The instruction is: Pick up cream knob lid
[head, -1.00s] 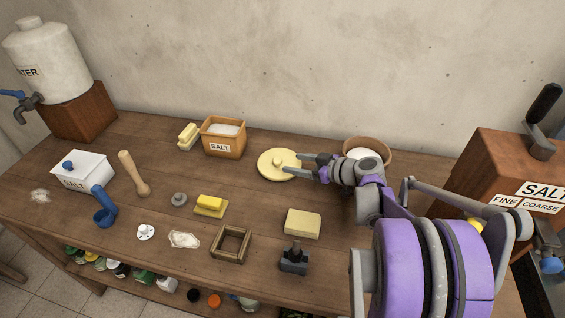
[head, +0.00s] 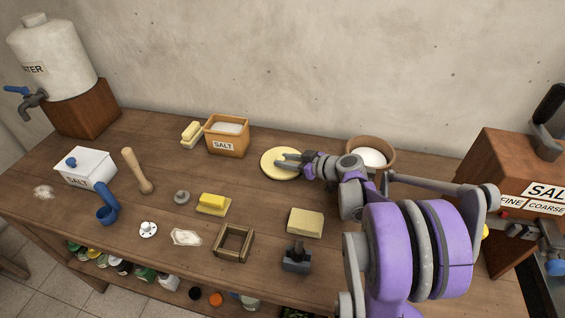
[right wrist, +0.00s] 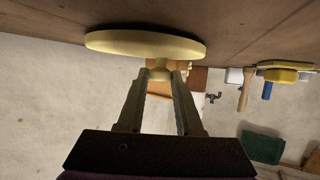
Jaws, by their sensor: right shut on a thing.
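The cream knob lid (head: 270,170) is a round, pale yellow disc at the back middle of the wooden table. In the right wrist view the lid (right wrist: 145,43) shows edge-on, with its knob between my fingertips. My right gripper (head: 280,163) reaches over the lid from the right and is shut on the knob; in the right wrist view the gripper (right wrist: 159,75) has a finger on each side of it. Whether the lid touches the table is hard to tell. My left gripper is not in view.
A wooden salt box (head: 228,139) stands left of the lid, and a bowl of white salt (head: 370,154) stands to its right. A yellow block (head: 305,222), a small wooden frame (head: 234,243) and a butter piece (head: 213,203) lie nearer the front. A salt grinder box (head: 508,160) stands far right.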

